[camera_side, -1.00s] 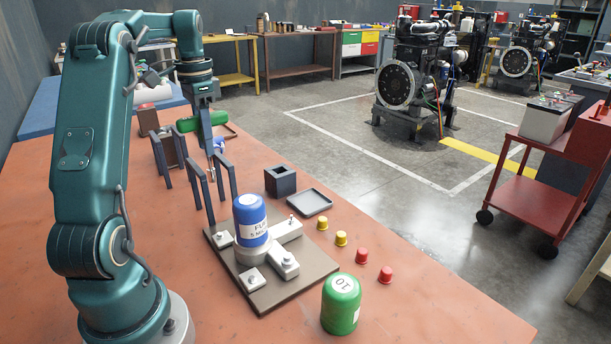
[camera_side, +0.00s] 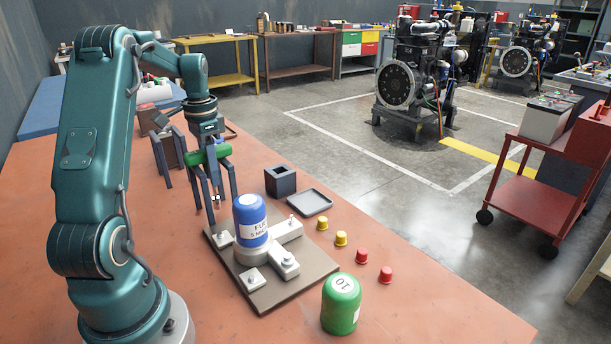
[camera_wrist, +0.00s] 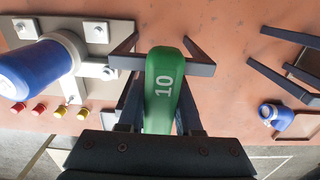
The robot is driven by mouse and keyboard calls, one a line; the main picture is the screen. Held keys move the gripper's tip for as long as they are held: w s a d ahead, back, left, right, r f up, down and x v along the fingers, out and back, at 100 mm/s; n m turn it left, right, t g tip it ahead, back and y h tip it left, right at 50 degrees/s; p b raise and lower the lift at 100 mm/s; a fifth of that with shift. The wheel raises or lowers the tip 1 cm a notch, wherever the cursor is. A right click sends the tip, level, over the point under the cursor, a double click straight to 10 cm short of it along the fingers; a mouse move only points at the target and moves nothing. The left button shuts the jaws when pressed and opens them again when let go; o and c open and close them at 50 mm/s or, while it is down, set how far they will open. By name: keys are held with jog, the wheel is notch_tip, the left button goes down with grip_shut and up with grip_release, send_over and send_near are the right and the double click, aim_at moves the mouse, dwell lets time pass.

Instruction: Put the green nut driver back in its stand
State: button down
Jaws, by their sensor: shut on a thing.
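The green nut driver (camera_side: 209,155) has a thick green handle marked 10, which shows clearly in the wrist view (camera_wrist: 163,88). My gripper (camera_side: 208,148) is shut on it and holds it with the handle lying roughly level. The stand is a set of dark upright posts (camera_side: 231,182) on the orange bench. The handle is at about the height of the post tops. In the wrist view it lies between two posts of the stand (camera_wrist: 200,68). I cannot tell whether it touches them. The shank and tip are not clearly seen.
A second set of dark posts (camera_side: 160,160) stands behind to the left. A blue bottle (camera_side: 250,215) sits on the clamp plate (camera_side: 272,285) in front. A dark square block (camera_side: 280,181), a grey tray (camera_side: 309,201), several small caps (camera_side: 341,238) and a green container (camera_side: 341,304) are right.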

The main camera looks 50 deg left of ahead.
jog(key=shift+f, duration=0.15)
jog(key=c, duration=0.6)
grip_release()
